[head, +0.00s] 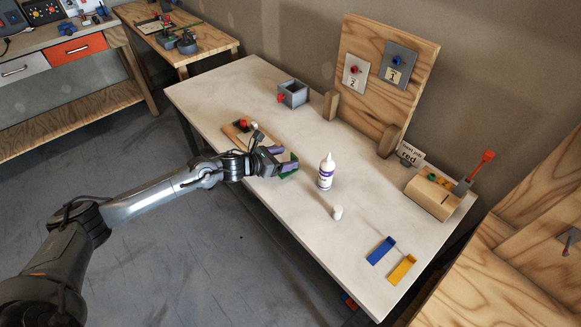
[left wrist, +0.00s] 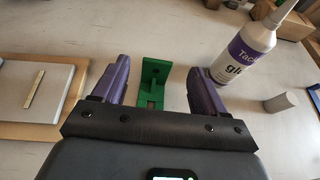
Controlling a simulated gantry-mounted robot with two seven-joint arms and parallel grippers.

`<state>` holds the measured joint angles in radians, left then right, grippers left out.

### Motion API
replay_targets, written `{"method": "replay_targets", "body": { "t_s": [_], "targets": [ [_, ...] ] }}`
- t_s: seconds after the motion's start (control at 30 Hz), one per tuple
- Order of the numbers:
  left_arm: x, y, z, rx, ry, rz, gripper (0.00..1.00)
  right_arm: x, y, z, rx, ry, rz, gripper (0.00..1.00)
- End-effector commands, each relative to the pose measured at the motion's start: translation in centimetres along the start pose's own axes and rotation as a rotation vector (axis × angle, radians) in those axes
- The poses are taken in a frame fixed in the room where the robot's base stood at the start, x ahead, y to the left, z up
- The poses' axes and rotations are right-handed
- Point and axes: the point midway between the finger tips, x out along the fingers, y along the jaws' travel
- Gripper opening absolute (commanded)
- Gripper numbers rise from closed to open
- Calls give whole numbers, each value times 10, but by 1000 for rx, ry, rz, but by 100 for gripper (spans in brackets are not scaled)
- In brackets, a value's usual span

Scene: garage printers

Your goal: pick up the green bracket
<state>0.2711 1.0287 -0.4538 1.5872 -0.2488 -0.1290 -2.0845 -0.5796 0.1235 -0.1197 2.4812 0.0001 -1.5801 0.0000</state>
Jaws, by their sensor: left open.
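The green bracket (left wrist: 155,78) lies on the white table, between the two purple fingers of my left gripper (left wrist: 160,85) in the left wrist view. There is a visible gap on both sides of it. In the head view, the left gripper (head: 287,166) is low over the table, and only bits of the green bracket (head: 290,173) show around the fingers. The left gripper is open. My right gripper does not show in either view.
A glue bottle (head: 326,173) stands close right of the left gripper, with a white cap (head: 337,212) nearby. A wooden board (head: 236,135) lies to the left. Blue (head: 381,250) and yellow (head: 402,269) brackets lie at the front right.

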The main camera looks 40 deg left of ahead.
Motion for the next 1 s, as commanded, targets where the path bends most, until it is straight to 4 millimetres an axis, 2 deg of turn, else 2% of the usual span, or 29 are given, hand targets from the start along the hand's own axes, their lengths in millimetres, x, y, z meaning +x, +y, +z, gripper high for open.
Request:
{"method": "replay_targets", "body": {
  "t_s": [0.17,0.5,0.83,1.0],
  "targets": [
    [10,0,-2,-3,-2,0,72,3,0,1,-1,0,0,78],
    [49,2,-7,-3,-1,0,72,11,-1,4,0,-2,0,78],
    [54,2,-7,0,0,0,72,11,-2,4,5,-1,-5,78],
    [53,2,-7,0,0,0,46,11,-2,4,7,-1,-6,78]
  ]
}}
